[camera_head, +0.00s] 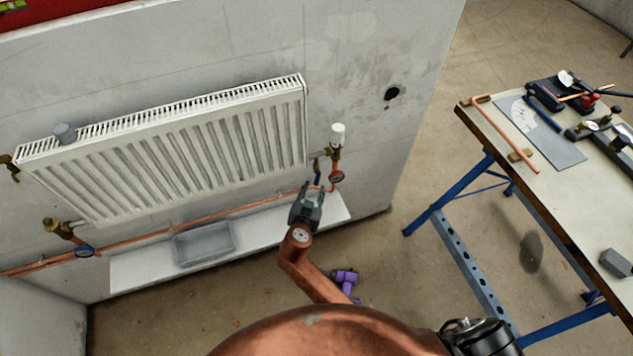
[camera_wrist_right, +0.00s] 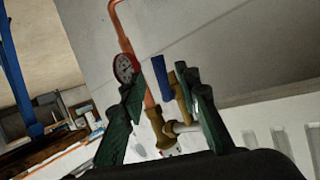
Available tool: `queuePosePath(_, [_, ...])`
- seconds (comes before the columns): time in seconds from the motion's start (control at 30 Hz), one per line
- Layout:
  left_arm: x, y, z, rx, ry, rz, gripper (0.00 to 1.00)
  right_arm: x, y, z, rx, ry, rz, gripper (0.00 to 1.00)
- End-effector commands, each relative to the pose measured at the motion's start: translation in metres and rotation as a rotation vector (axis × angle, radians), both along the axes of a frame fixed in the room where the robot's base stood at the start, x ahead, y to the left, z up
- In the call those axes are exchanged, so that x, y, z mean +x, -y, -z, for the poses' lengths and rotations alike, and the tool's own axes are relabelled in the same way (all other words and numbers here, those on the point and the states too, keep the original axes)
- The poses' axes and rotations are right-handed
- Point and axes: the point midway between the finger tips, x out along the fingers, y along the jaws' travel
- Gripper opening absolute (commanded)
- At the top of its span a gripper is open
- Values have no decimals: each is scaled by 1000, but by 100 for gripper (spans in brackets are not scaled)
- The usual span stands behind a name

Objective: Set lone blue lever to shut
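The blue lever (camera_head: 317,166) is on the pipework below the radiator's right end. In the right wrist view the blue lever (camera_wrist_right: 161,77) stands beside a copper pipe, roughly in line with it, above a brass valve body (camera_wrist_right: 158,128). My right gripper (camera_head: 314,188) is just below the lever in the head view. In the wrist view my right gripper (camera_wrist_right: 163,103) is open, its green fingers apart on either side of the lever and valve. Whether a finger touches the lever cannot be told. My left gripper is not in view.
A white radiator (camera_head: 170,150) hangs on the wall. A red-rimmed gauge (camera_head: 337,177) is close to the gripper. A grey tray (camera_head: 203,244) is on the white ledge (camera_head: 140,271). A purple tool (camera_head: 343,279) lies on the floor. A workbench (camera_head: 560,190) with tools stands right.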

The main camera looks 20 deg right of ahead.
Motion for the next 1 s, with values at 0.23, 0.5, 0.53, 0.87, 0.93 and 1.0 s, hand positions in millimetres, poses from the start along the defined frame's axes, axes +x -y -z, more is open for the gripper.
queuePosePath(0.23, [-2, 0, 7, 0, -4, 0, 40, 33, 18, 17, -4, -3, -2, 30])
queuePosePath(0.5, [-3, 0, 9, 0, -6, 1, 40, 47, 27, 24, -1, -4, -2, 30])
queuePosePath(0.53, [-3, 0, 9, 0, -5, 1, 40, 48, 27, 24, -1, -4, -2, 30])
queuePosePath(0.87, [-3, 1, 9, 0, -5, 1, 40, 47, 27, 24, -1, -4, -2, 21])
queuePosePath(0.93, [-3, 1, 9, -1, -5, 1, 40, 47, 27, 24, -1, -4, -2, 16])
queuePosePath(1.0, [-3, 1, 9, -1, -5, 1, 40, 47, 27, 24, 0, -4, -3, 11])
